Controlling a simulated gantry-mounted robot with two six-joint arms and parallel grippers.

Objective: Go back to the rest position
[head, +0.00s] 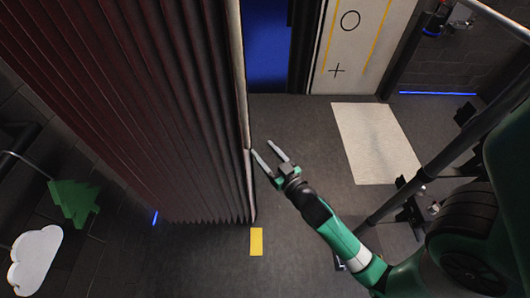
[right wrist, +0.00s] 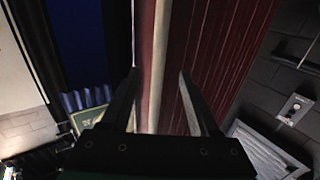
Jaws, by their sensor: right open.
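My right gripper (head: 268,157) is open, with its two fingers apart, close to the pale edge strip (head: 247,130) of the dark red pleated curtain (head: 130,110) in the head view. In the right wrist view my right gripper (right wrist: 158,88) points at the curtain (right wrist: 215,60), and the pale edge strip (right wrist: 160,50) shows between the fingers. I cannot tell whether a finger touches the strip. Nothing shows held in the gripper. My left gripper is not in view.
A white panel (head: 352,45) with a circle and a cross stands at the back, beside a blue-lit opening (head: 266,50). A pale mat (head: 376,145) and a yellow marker (head: 256,242) lie on the grey floor (head: 300,115). A green tree shape (head: 74,200) and white cloud shape (head: 35,258) are at left.

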